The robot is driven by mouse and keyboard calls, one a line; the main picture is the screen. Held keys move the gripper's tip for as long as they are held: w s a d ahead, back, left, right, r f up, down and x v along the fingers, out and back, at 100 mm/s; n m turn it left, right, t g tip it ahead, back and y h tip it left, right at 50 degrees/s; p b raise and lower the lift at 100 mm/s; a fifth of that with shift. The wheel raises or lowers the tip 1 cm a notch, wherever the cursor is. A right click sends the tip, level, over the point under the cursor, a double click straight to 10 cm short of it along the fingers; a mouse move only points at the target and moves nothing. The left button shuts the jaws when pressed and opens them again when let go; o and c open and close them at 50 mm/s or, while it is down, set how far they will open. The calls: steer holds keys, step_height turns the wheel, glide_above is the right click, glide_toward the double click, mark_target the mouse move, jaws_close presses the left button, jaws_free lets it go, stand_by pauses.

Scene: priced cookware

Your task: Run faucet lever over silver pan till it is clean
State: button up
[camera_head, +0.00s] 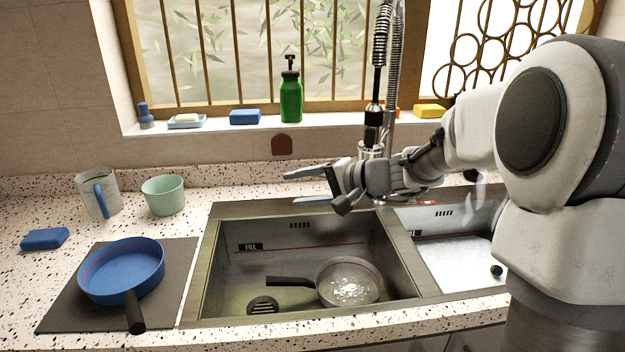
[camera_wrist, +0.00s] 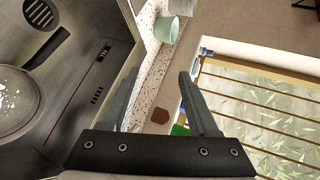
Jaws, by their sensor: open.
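The silver pan (camera_head: 335,270) lies in the left sink basin (camera_head: 255,270), its black handle pointing left. Bright white patches, like water or foam, show on its inside. Part of the pan is at the left edge of the wrist view (camera_wrist: 22,92). The tall faucet (camera_head: 374,120) with a coiled hose rises behind the sinks. I cannot make out its lever; my arm covers part of the faucet's base. My gripper (camera_head: 291,187) is open and empty above the back of the left basin, pointing left. Its two spread fingers also show in the wrist view (camera_wrist: 158,76).
A blue pan (camera_head: 125,268) sits on a dark mat (camera_head: 175,290) at left. A pitcher (camera_head: 99,195), green cup (camera_head: 163,195) and blue sponge (camera_head: 44,239) stand nearby. A green bottle (camera_head: 291,97) is on the windowsill. The right basin (camera_head: 455,262) holds whitish water.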

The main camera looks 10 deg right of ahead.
steer(key=w+d+f+m+t+h+b, duration=0.2)
steer(key=w+d+f+m+t+b, duration=0.3)
steer(key=w+d+f+m+t, duration=0.7)
steer(key=w+a+n+g+p, duration=0.1)
steer(key=w+a+g+p, duration=0.1)
steer(key=w, duration=0.6)
steer(key=w+a+n+g+p, duration=0.1)
steer(key=w+a+p, duration=0.3)
steer(key=w, duration=0.5)
steer(key=shift+a+r+g, duration=0.2)
steer(key=shift+r+g, duration=0.25)
steer(key=shift+g, duration=0.05)
steer(key=shift+w, duration=0.1)
steer(key=shift+c, duration=0.2)
jaws_close()
